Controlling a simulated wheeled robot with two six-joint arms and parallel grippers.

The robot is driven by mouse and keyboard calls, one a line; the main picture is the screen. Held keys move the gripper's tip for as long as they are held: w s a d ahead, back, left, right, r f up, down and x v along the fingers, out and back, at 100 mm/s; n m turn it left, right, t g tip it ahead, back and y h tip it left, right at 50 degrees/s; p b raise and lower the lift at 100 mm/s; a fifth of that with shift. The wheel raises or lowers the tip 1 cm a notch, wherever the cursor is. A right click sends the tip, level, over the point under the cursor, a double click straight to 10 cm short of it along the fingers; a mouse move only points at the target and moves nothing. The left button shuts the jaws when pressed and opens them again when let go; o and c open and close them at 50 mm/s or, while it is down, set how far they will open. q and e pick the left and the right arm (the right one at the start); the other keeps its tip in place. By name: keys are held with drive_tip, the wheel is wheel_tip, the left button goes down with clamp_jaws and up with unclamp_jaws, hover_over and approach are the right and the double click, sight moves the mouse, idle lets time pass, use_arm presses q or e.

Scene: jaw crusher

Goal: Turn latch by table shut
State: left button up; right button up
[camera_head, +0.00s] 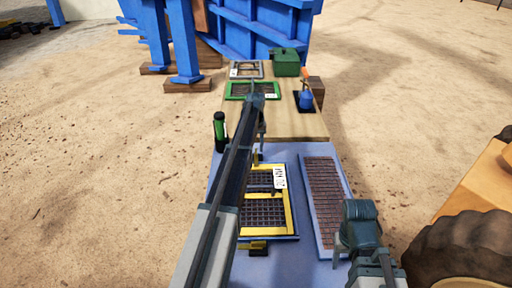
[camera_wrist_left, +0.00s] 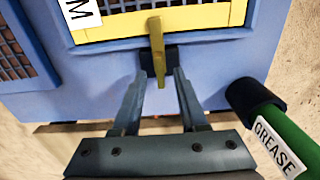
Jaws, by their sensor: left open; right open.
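The latch by the table is a yellow lever on a dark block. In the left wrist view the latch (camera_wrist_left: 157,50) stands upright in the picture, at the edge of the yellow-framed screen (camera_wrist_left: 205,18), its free end pointing toward my gripper. In the head view the latch (camera_head: 256,156) is small and partly hidden by my left arm. My left gripper (camera_wrist_left: 160,80) is open, its fingertips on either side of the lever's free end; I cannot tell whether they touch. It also shows in the head view (camera_head: 261,145). My right gripper (camera_head: 374,272) is open and empty at the bottom right.
A second yellow latch (camera_head: 257,247) sits at the screen's near edge. A brown mesh panel (camera_head: 325,195) lies to the right. A green grease tube (camera_wrist_left: 280,140) stands close beside my left gripper. The wooden table (camera_head: 290,125) holds a green-framed screen, a green box and a blue item.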

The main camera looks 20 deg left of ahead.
sight(256, 151)
use_arm(q)
wheel_tip(256, 151, up, 12)
drive_tip(key=p, duration=1.1)
drive_tip(key=s+d+m, duration=0.2)
drive_tip(key=s+d, duration=0.6)
drive_tip(key=d, duration=0.3)
drive_tip(key=s+d+m, duration=0.2)
drive_tip(key=s+d, duration=0.6)
drive_tip(key=d, duration=0.2)
drive_tip(key=s+d+m, duration=0.2)
drive_tip(key=s+d, duration=0.3)
drive_tip(key=s, duration=0.5)
drive_tip(key=s+d+m+y, duration=0.1)
drive_tip(key=s+d+m, duration=0.1)
drive_tip(key=s+d, duration=0.4)
drive_tip(key=s, duration=0.4)
drive_tip(key=shift+s+d+r+m, duration=0.15)
drive_tip(key=shift+s+d+m, duration=0.05)
drive_tip(key=shift+m, duration=0.2)
